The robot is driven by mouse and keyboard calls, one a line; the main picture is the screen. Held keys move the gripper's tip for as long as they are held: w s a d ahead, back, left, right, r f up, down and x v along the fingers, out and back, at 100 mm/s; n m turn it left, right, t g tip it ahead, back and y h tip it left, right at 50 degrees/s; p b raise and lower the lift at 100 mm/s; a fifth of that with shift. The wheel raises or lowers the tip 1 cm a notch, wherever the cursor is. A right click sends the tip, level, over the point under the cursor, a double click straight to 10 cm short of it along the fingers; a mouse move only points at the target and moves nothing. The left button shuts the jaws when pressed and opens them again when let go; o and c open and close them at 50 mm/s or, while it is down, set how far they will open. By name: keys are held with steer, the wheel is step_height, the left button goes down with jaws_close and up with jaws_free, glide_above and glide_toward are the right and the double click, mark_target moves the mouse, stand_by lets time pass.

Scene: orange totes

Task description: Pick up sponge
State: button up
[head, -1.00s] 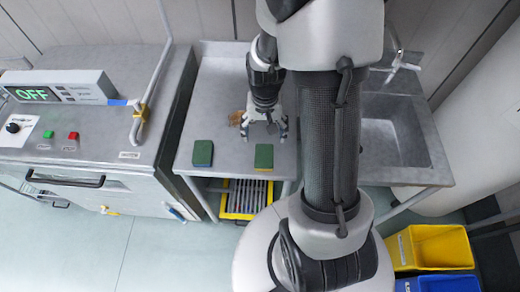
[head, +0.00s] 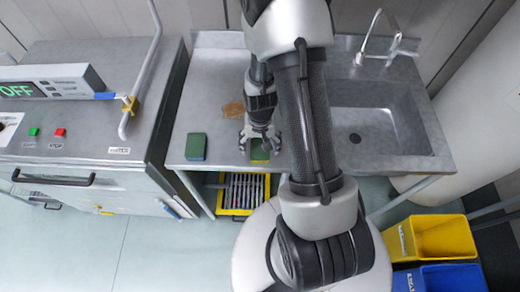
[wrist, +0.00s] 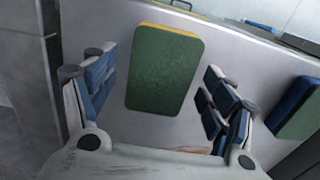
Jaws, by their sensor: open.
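A green sponge with a yellow edge (wrist: 165,70) lies flat on the metal counter, seen in the wrist view between my two fingers. In the head view it (head: 259,155) is partly hidden by my gripper (head: 260,145), which is over it near the counter's front edge. My gripper (wrist: 155,88) is open, with one finger on each side of the sponge and gaps showing; I cannot tell its exact height. A second sponge, green on top with a blue side (wrist: 300,108), lies to the right in the wrist view. In the head view it (head: 196,147) is left of my gripper.
A brown item (head: 233,110) lies on the counter behind the sponges. A sink (head: 375,125) with a faucet is at right. A machine with a raised handle (head: 85,110) stands at left. A yellow rack (head: 240,190) is below the counter; yellow and blue bins are at lower right.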

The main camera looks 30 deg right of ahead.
mark_target(260, 147)
steer(key=shift+c, duration=0.5)
steer(key=c, duration=0.7)
step_height(260, 147, up, 20)
steer(key=p, duration=0.5)
steer(key=shift+o, duration=0.2)
